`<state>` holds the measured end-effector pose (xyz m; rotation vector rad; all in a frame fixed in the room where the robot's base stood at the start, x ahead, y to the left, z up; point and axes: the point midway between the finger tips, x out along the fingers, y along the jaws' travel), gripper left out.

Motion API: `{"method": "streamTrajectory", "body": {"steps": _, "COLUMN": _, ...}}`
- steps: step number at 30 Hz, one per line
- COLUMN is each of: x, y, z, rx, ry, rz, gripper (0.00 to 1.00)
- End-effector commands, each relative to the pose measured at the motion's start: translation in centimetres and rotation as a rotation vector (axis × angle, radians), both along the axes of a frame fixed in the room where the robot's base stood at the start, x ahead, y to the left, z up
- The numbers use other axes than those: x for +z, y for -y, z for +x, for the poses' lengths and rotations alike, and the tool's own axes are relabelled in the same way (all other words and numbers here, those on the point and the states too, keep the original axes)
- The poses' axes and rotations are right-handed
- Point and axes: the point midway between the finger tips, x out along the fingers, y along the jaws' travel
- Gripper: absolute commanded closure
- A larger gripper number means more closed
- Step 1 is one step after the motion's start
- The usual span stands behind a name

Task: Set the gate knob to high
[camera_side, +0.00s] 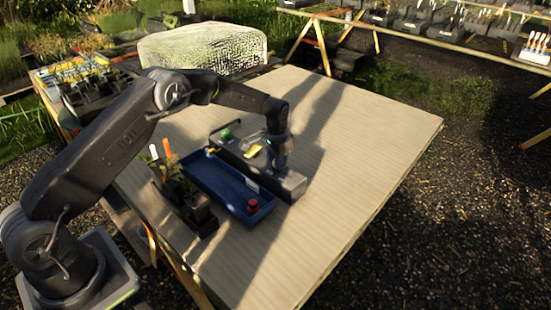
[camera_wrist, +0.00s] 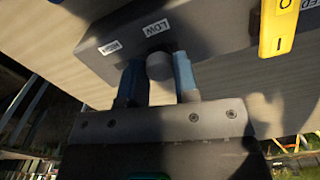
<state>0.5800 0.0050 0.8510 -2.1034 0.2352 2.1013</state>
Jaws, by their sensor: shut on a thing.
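The dark control box (camera_side: 286,184) stands on the table beside the blue tray, and it also fills the top of the wrist view (camera_wrist: 205,42). The grey gate knob (camera_wrist: 158,66) sticks out from its face. A LOW label (camera_wrist: 155,28) lies right above the knob, and a HIGH label (camera_wrist: 110,47) lies to its upper left. My gripper (camera_wrist: 158,74) has its blue fingers on both sides of the knob, shut on it. In the side view my gripper (camera_side: 277,158) is at the box and hides the knob. I cannot tell where the knob points.
A yellow switch (camera_wrist: 278,27) marked O and I sits on the box at the upper right. The blue tray (camera_side: 205,183) has a red piece (camera_side: 253,204) at its near end. Potted plants (camera_side: 195,212) stand left of it. The table's right side (camera_side: 360,140) is clear.

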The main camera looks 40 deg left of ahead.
Motion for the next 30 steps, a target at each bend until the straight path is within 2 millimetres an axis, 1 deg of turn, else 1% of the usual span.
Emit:
{"method": "streamTrajectory", "body": {"steps": 3, "x": 0.0, "y": 2.2, "z": 0.0, "rx": -0.006, "ry": 0.000, "rz": -0.001, "gripper": 1.00}}
{"method": "streamTrajectory", "body": {"steps": 7, "x": 0.0, "y": 4.5, "z": 0.0, "rx": -0.005, "ry": 0.000, "rz": -0.002, "gripper": 1.00}}
{"method": "streamTrajectory", "body": {"steps": 9, "x": 0.0, "y": 4.9, "z": 0.0, "rx": -0.002, "ry": 0.000, "rz": -0.002, "gripper": 1.00}}
{"method": "streamTrajectory", "body": {"steps": 16, "x": 0.0, "y": 5.2, "z": 0.0, "rx": -0.002, "ry": -0.001, "rz": -0.004, "gripper": 1.00}}
{"method": "streamTrajectory", "body": {"steps": 17, "x": 0.0, "y": 5.2, "z": 0.0, "rx": -0.002, "ry": -0.001, "rz": -0.005, "gripper": 0.70}}
{"method": "streamTrajectory", "body": {"steps": 24, "x": 0.0, "y": 5.1, "z": 0.0, "rx": -0.002, "ry": -0.001, "rz": -0.004, "gripper": 0.47}}
{"method": "streamTrajectory", "body": {"steps": 25, "x": 0.0, "y": 5.1, "z": 0.0, "rx": -0.002, "ry": -0.001, "rz": -0.003, "gripper": 0.46}}
{"method": "streamTrajectory", "body": {"steps": 30, "x": 0.0, "y": 5.0, "z": 0.0, "rx": -0.001, "ry": 0.000, "rz": -0.002, "gripper": 0.46}}
